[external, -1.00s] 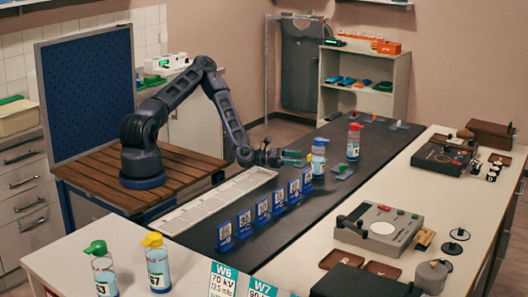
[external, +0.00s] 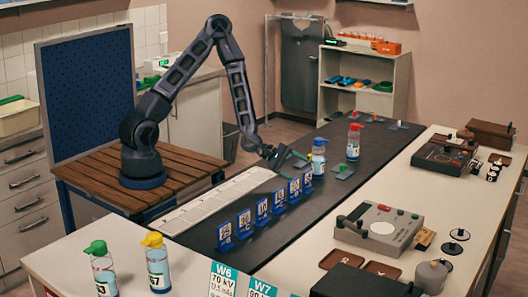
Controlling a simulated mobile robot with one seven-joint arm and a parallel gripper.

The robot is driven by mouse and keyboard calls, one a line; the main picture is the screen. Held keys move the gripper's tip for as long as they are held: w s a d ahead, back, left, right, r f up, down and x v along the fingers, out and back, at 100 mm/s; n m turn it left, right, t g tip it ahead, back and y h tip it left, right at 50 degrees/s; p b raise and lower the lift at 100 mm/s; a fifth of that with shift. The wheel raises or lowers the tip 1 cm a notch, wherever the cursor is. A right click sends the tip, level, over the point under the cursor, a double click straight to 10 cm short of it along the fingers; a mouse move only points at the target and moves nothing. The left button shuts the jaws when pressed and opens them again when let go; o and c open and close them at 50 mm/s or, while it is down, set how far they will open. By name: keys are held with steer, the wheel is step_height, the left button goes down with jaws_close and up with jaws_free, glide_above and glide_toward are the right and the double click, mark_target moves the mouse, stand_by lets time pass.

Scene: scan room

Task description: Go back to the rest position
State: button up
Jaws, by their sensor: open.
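My gripper (external: 291,162) is open and shows no object between its fingers. It hangs low over the far end of the row of blue number stands (external: 262,210), at the left side of the dark bench strip (external: 290,228). A bottle with a blue cap (external: 319,155) stands just right of the fingers; I cannot tell whether they touch. My arm rises from its base on the slatted wooden table (external: 95,178) and bends at a high elbow.
A red-capped bottle (external: 353,142) stands farther back. Green-capped (external: 103,268) and yellow-capped (external: 157,263) bottles stand at the front left. A blue pegboard (external: 88,95) is behind my base. Grey devices (external: 378,228) stand on the right counter. The air above the bench is clear.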

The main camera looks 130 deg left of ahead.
steer(key=s+d+r+m+g, duration=0.2)
steer(key=d+r+m+g, duration=0.2)
steer(key=d+r+m, duration=0.6)
steer(key=s+d+r+m+g, duration=0.3)
steer(key=d+r+m, duration=0.55)
steer(key=d, duration=0.35)
steer(key=s+d+r+m+h, duration=0.1)
steer(key=s+d+r+m, duration=0.4)
steer(key=s, duration=0.5)
steer(key=s+d+r+m+g+h, duration=0.1)
steer(key=s+d+r+m+h, duration=0.1)
steer(key=s+d+r+m, duration=0.3)
steer(key=s+d+r, duration=0.4)
steer(key=s, duration=0.2)
steer(key=shift+o, duration=0.4)
steer(key=shift+s+d+r+m, duration=0.1)
steer(key=shift+s+d+m, duration=0.15)
steer(key=shift+s, duration=0.15)
steer(key=shift+w, duration=0.1)
